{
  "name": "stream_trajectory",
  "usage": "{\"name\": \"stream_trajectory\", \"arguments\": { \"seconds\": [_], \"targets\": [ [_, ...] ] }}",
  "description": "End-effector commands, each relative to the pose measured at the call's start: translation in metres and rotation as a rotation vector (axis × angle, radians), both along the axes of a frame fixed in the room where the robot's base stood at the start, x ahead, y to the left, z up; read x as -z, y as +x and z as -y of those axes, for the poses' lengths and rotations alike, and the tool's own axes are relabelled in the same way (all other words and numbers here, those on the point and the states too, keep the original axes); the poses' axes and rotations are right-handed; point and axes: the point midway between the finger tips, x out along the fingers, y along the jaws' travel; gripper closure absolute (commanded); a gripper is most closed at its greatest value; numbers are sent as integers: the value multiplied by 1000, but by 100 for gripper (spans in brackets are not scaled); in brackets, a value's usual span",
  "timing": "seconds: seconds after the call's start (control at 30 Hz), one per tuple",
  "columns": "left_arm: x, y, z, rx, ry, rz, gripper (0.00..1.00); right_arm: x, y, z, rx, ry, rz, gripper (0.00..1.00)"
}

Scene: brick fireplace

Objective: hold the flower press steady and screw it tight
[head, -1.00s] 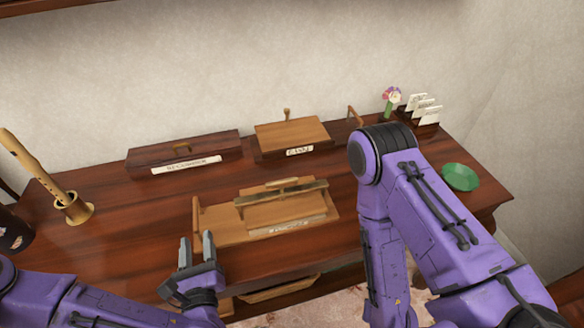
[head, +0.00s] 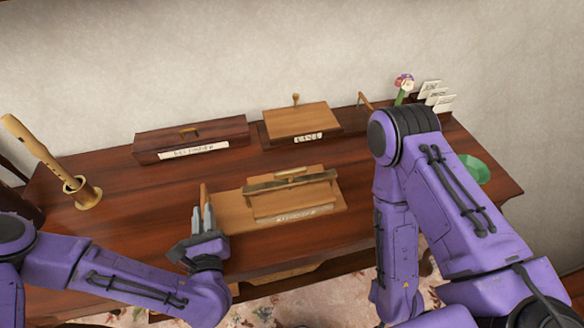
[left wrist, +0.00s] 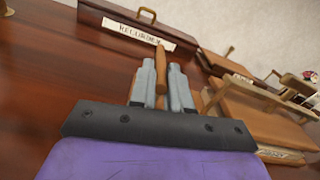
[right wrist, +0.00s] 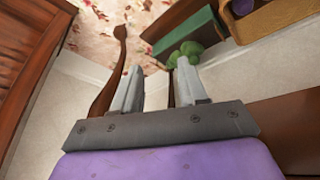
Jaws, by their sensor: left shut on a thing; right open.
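The flower press (head: 325,202) appears to be the light wooden block with a bar across its top, on a flat wooden board near the desk's front. Its label is too blurred to read. An upright wooden handle (head: 204,192) stands at the board's left end. My left gripper (head: 203,217) is shut on this handle; the left wrist view shows the handle (left wrist: 161,68) between the fingers, with the press (left wrist: 262,108) to the right. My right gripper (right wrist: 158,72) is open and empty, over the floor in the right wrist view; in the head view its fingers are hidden.
Behind stand a dark labelled box (head: 200,137) and a wooden lidded box (head: 300,119). A recorder in a brass stand (head: 88,194) is at left. A green dish (head: 474,169), flower (head: 404,84) and cards (head: 436,93) are at right. The desk's front strip is clear.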

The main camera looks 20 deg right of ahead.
Motion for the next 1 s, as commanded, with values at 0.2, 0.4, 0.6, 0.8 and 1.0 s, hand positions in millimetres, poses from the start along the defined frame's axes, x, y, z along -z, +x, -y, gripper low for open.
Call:
{"name": "stream_trajectory", "arguments": {
  "seconds": [0.2, 0.4, 0.6, 0.8, 1.0],
  "targets": [
    [0, 0, 0, -1, -1, 0, 100, 0, 0, 0, 0, 0, 0, 61],
    [0, 0, -1, -2, -2, 0, 100, -2, 8, -6, 118, -18, 22, 62],
    [0, 0, -1, -3, -2, -2, 100, -20, 25, -42, 531, -43, 3, 62],
    [0, 0, -1, -3, -2, -2, 100, -67, 38, -109, 959, 35, -177, 62],
    [0, 0, -1, -3, -2, -2, 100, -166, 79, -188, 1268, 270, -471, 62]
  ]
}}
